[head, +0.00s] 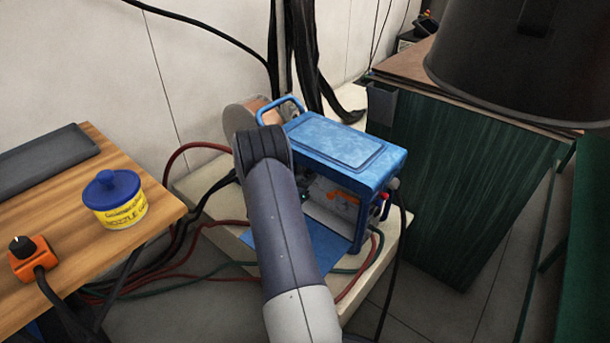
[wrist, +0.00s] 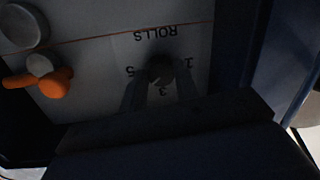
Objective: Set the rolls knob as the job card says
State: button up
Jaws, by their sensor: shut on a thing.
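The rolls knob (wrist: 161,65) is a small dark round knob on a pale panel in the wrist view. Upside-down lettering beside it reads ROLLS, with a 5 to its left, a 1 to its right and a 3 below. My gripper (wrist: 160,80) is shut on the knob, one finger on each side. The picture is too dark to tell which mark the knob points to. In the head view the panel is inside the blue machine (head: 345,145), and my arm hides the gripper and knob. I can make out no job card.
An orange part (wrist: 55,82) and a grey round part (wrist: 22,28) are left of the knob. A wooden table (head: 75,255) holds a yellow tub with a blue lid (head: 115,200) and an orange box (head: 35,258). A green cabinet (head: 455,180) stands right; cables run left.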

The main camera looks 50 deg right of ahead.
jog(key=shift+n+p, duration=0.3)
jog(key=shift+n, duration=0.3)
jog(key=o, duration=1)
jog(key=shift+c, duration=0.2)
jog(key=shift+a, duration=0.1)
jog(key=s+a+p, duration=0.1)
jog(key=a+p, duration=0.1)
jog(key=a, duration=0.8)
jog(key=shift+s+a+r, duration=0.3)
jog(key=shift+r, duration=0.1)
